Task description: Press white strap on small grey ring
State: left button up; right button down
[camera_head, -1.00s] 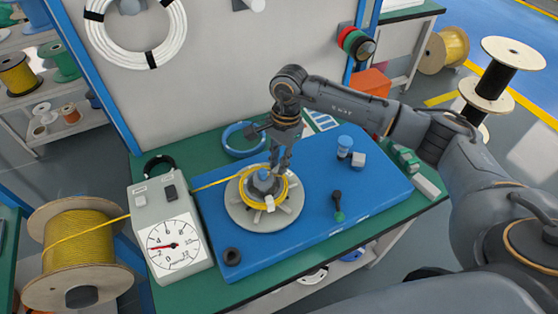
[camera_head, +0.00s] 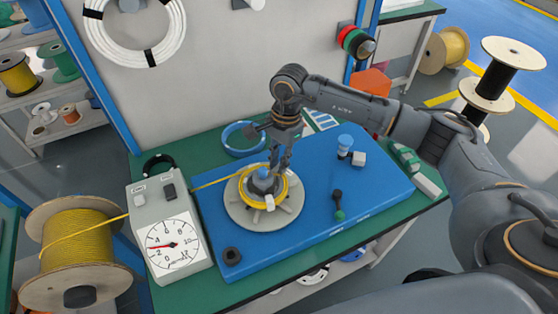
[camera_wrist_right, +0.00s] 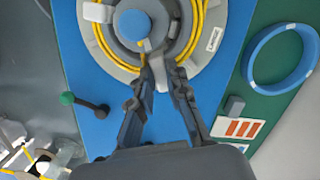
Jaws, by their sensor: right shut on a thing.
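The round grey winding disc (camera_head: 245,213) sits on the blue board with a coil of yellow cable (camera_head: 284,189) around its small grey hub. The hub has a blue knob on top (camera_wrist_right: 133,24). One white strap (camera_head: 270,202) sits across the near side of the coil and also shows in the right wrist view (camera_wrist_right: 97,12). My right gripper (camera_wrist_right: 163,70) points down at the coil's far side, shut on a pale piece (camera_wrist_right: 160,76) that looks like another white strap. The fingers partly hide it, so I cannot tell whether it presses on the coil. My left gripper is out of view.
The grey gauge box (camera_head: 172,245) stands left of the disc, with yellow cable running past it from a large spool (camera_head: 80,235). A blue ring (camera_wrist_right: 249,62) lies behind the disc. A black lever with a green knob (camera_head: 339,216) stands right.

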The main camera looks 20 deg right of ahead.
jog(key=shift+s+f, duration=0.15)
jog(key=shift+f, duration=0.1)
dwell(0.3)
dwell(0.4)
jog(key=c, duration=1.2)
grip_release()
jog(key=shift+r, duration=0.15)
jog(key=shift+r, duration=0.55)
jog(key=shift+r+p, duration=1.65)
jog(key=shift+r, duration=1.8)
